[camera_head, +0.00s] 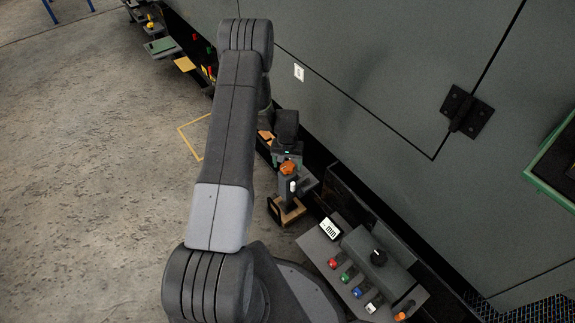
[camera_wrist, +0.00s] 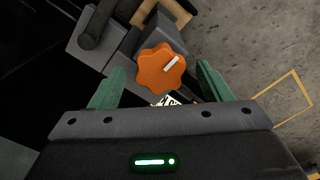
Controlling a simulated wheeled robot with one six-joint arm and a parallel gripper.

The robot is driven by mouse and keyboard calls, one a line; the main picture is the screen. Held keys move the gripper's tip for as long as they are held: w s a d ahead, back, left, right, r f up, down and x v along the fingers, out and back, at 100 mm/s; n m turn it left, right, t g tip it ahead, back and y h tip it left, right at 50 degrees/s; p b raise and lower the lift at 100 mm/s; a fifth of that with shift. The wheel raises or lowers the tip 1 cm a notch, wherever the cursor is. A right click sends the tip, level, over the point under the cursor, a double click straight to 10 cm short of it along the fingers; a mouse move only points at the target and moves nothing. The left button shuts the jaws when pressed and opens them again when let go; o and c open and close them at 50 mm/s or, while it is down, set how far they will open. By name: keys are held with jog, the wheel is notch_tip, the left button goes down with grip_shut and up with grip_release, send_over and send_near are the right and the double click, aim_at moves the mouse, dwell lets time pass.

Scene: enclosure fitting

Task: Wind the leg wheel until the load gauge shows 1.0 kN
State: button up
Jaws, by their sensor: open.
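The leg wheel is an orange lobed knob (camera_wrist: 162,70) with a white pointer mark, on top of a dark grey leg unit. It also shows as a small orange shape in the head view (camera_head: 288,169). My gripper (camera_wrist: 160,78) is open, with one green finger on each side of the wheel and a gap visible at each side; I cannot tell whether they are level with it in height. In the head view my gripper (camera_head: 287,152) is right by the wheel. A white label with black marks (camera_wrist: 171,100) is partly hidden behind my gripper; I cannot read a load value.
A wooden-coloured foot block (camera_head: 290,213) lies under the leg. A grey console (camera_head: 356,268) with coloured buttons and a black knob stands at lower right. The large grey enclosure (camera_head: 370,75) rises behind. Open concrete floor (camera_head: 90,150) is on the left.

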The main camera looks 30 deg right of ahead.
jog(key=shift+f, duration=0.25)
jog(key=c, duration=1)
jog(key=shift+o, duration=0.2)
jog(key=shift+f+m+b, duration=0.1)
jog(key=shift+m+b, duration=0.3)
jog(key=shift+m, duration=0.1)
jog(key=shift+m+b, duration=0.3)
jog(key=shift+m, duration=0.5)
jog(key=o, duration=1)
jog(key=shift+c, duration=0.2)
